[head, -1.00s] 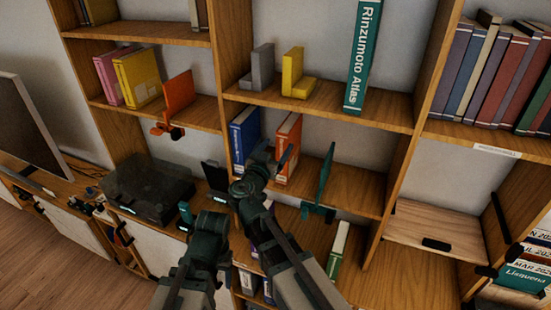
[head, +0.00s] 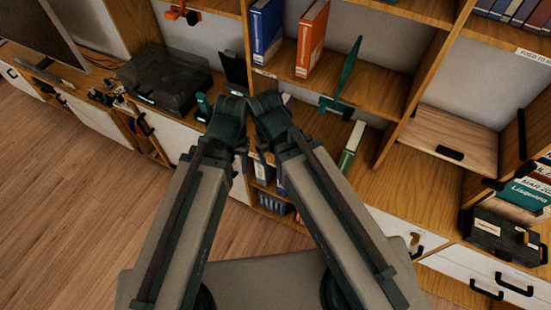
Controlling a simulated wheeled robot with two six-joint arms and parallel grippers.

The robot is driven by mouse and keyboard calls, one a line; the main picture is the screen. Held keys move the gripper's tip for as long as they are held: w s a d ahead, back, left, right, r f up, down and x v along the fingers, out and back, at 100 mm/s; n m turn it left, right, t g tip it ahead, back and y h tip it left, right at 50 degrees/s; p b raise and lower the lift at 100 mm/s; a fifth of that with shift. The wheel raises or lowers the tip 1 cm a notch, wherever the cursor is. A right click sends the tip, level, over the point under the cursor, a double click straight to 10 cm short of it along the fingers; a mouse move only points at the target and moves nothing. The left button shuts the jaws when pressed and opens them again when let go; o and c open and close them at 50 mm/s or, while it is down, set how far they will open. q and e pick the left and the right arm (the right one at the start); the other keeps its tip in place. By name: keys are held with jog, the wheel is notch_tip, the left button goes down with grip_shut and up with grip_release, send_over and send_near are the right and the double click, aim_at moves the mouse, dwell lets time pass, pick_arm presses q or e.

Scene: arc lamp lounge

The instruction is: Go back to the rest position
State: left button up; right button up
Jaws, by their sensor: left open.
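My two arms are folded and side by side in the lower middle of the head view, with their dark green joints close together in front of the bookcase. My left gripper (head: 241,160) shows only in small part, as dark pieces between the arms, and is open. I see nothing held in it. My right gripper is hidden behind the arm links.
The bookcase holds a blue book (head: 267,32), an orange book (head: 312,38) and a green upright piece (head: 346,78). A black box (head: 165,78) stands on the low cabinet at left. A dark box (head: 503,236) sits at right. Wooden floor (head: 75,215) is clear at lower left.

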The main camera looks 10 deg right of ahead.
jog(key=shift+s+a, duration=0.3)
jog(key=shift+s, duration=0.05)
jog(key=shift+f, duration=0.15)
notch_tip(320, 180, down, 10)
jog(key=b, duration=1)
jog(key=shift+f+n+b, duration=0.2)
jog(key=shift+n+b, duration=0.1)
